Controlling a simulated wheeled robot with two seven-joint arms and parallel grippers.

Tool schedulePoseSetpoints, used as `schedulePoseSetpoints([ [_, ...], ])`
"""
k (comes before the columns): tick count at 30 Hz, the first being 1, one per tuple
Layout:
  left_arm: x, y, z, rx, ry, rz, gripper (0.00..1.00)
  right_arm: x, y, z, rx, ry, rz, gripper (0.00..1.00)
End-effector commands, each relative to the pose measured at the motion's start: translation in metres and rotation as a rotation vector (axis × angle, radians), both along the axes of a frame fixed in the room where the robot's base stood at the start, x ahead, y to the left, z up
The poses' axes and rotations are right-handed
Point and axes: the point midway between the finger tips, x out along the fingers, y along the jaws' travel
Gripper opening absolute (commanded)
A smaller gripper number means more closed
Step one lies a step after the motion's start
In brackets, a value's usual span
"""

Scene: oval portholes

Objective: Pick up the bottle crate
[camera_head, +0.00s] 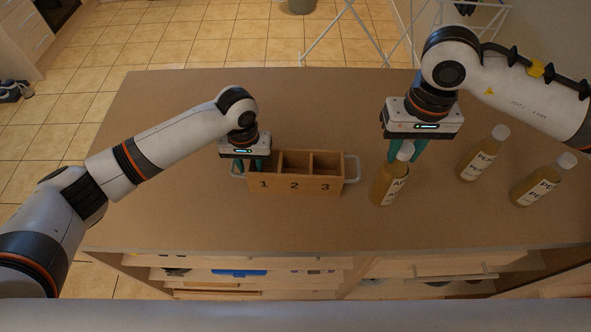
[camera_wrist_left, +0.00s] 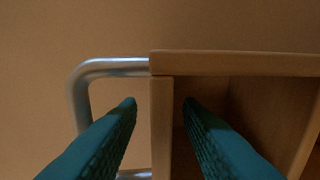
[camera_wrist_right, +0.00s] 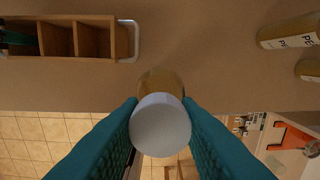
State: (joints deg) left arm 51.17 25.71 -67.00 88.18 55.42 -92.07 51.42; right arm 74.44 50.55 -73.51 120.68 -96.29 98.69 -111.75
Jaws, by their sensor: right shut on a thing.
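The wooden bottle crate (camera_head: 318,187) stands on the table with compartments marked 1, 2 and 3, all looking empty, and a metal handle at each end. My left gripper (camera_head: 245,163) is at its left end. In the left wrist view, the open fingers (camera_wrist_left: 160,105) straddle the crate's end wall (camera_wrist_left: 161,125), with gaps on both sides. My right gripper (camera_head: 405,152) is shut on the neck of a yellow bottle (camera_head: 386,187), right of the crate; its white cap (camera_wrist_right: 160,125) fills the right wrist view's centre. I cannot tell whether this bottle touches the table.
Two similar bottles with labels starting "PE" stand further right, one (camera_head: 475,160) behind the other (camera_head: 533,188). The brown table (camera_head: 180,110) is clear behind and in front of the crate. Shelves and drawers (camera_head: 240,272) lie below its front edge.

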Motion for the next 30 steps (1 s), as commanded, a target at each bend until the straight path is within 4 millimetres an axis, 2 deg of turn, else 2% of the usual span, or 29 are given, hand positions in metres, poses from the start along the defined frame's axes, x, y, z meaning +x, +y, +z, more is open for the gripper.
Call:
schedulePoseSetpoints([
  [4, 0.0, 0.0, 0.0, 0.0, 0.0, -0.001, 0.31, 0.0, 0.0, 0.0, 0.001, -0.002, 0.0, 0.0],
  [10, 0.0, 0.0, 0.0, 0.0, 0.0, -0.001, 0.0, 0.0, 0.0, 0.0, 0.001, -0.002, 0.0, 0.0],
  [23, 0.001, -0.001, 0.004, -0.003, -0.003, -0.001, 0.0, 0.0, 0.0, 0.0, 0.001, -0.002, 0.0, 0.0],
  [26, 0.001, -0.001, 0.014, -0.003, -0.004, -0.002, 0.0, 0.0, 0.0, -0.003, 0.001, -0.002, 0.0, 0.0],
  [30, 0.002, -0.002, 0.04, -0.005, -0.006, -0.001, 0.0, 0.0, 0.0, -0.008, 0.001, -0.002, 0.0, 0.0],
])
